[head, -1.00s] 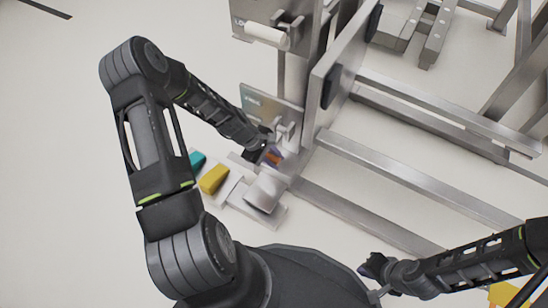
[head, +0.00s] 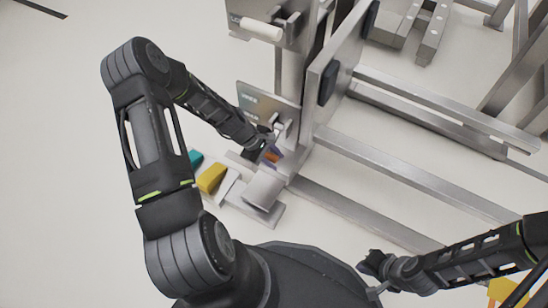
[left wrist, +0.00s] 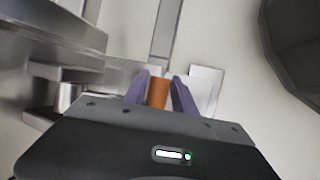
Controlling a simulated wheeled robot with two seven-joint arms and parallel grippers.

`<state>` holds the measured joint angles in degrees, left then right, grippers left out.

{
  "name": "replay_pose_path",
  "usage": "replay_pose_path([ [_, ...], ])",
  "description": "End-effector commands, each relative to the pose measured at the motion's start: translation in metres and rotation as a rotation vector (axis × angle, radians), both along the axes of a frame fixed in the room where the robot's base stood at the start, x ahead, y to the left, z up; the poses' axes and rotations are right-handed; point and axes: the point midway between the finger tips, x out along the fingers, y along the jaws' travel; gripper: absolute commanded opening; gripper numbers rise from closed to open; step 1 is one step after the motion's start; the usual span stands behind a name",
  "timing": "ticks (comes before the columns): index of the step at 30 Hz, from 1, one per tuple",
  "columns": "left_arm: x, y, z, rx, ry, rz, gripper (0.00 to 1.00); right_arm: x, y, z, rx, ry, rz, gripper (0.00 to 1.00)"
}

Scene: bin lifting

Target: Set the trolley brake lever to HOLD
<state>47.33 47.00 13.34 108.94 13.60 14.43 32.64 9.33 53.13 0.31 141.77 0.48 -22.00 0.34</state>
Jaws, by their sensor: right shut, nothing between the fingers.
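My left gripper (head: 268,153) is low beside the trolley's metal post, just below a labelled metal plate (head: 262,103). Its purple fingers stand on either side of an orange grip (left wrist: 158,92), which looks like the lever's handle. The orange also shows in the head view (head: 272,156). The fingers lie very close to it, but I cannot tell whether they press on it. The label's lettering is too small to read, and the lever's lower part is hidden. My right gripper (head: 370,264) is shut and empty at the lower right, away from the trolley.
A grey metal pedal-like block (head: 264,190), a yellow block (head: 212,178) and a teal block (head: 196,158) are near the left gripper. An upper plate carries a white roller handle (head: 262,31). Metal rails (head: 400,170) run to the right. The floor at left is clear.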

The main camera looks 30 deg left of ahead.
Motion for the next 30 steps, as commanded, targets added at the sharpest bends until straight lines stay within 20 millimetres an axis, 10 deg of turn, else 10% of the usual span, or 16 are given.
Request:
replay_pose_path([
  [30, -0.022, 0.039, 0.069, 0.016, -0.003, 0.017, 0.47, -0.006, -0.001, 0.033, 0.003, 0.015, 0.008, 0.0],
])
